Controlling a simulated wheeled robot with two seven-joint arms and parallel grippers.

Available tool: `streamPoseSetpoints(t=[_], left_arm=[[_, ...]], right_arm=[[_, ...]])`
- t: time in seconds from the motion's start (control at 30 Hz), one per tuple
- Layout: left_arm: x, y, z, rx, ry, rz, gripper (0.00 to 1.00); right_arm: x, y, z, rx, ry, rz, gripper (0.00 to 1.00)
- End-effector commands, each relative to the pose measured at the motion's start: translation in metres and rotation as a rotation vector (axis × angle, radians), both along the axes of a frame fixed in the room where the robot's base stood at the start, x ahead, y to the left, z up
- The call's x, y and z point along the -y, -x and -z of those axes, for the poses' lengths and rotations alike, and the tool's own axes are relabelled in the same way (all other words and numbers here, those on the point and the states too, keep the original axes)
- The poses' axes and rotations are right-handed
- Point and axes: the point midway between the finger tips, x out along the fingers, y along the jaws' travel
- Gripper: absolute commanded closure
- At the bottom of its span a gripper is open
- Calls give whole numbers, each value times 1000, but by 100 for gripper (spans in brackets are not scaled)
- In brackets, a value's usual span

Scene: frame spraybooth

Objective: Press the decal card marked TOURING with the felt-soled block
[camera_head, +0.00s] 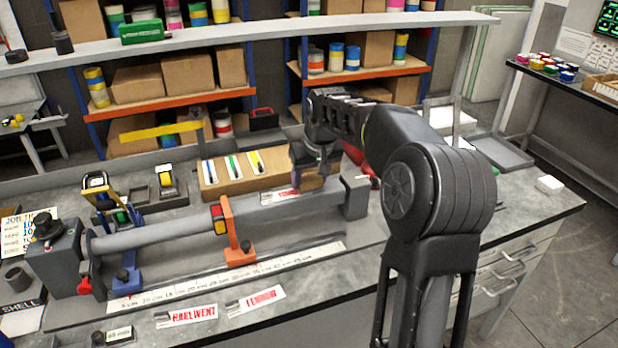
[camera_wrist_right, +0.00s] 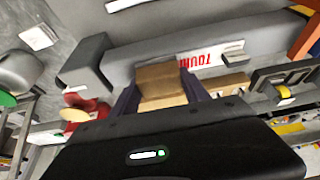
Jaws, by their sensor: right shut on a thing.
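The decal card marked TOURING (camera_head: 281,196) lies on the grey tube (camera_head: 165,232) clamped along the bench; its red letters also show in the right wrist view (camera_wrist_right: 203,60), partly hidden by the block. My right gripper (camera_head: 313,178) is over the tube at the card's right end. It is shut on the felt-soled block, a brown wooden block between its fingers in the right wrist view (camera_wrist_right: 160,78). The felt sole is hidden, and I cannot tell whether it touches the card. My left gripper is not in view.
Decal cards marked HAELWENT (camera_head: 187,316) and FENROW (camera_head: 255,301) lie at the bench front. An orange clamp (camera_head: 236,232) stands around the tube left of the card.

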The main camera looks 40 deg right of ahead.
Motion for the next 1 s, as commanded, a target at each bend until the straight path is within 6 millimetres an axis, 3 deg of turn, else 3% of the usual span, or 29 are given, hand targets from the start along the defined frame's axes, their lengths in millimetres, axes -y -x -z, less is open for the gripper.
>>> streamPoseSetpoints(t=[0.53, 1.0], left_arm=[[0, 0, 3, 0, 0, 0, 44], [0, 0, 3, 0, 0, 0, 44]], right_arm=[[-32, -11, 3, 0, 0, -3, 79], [-35, -12, 5, -5, -2, -1, 79]])
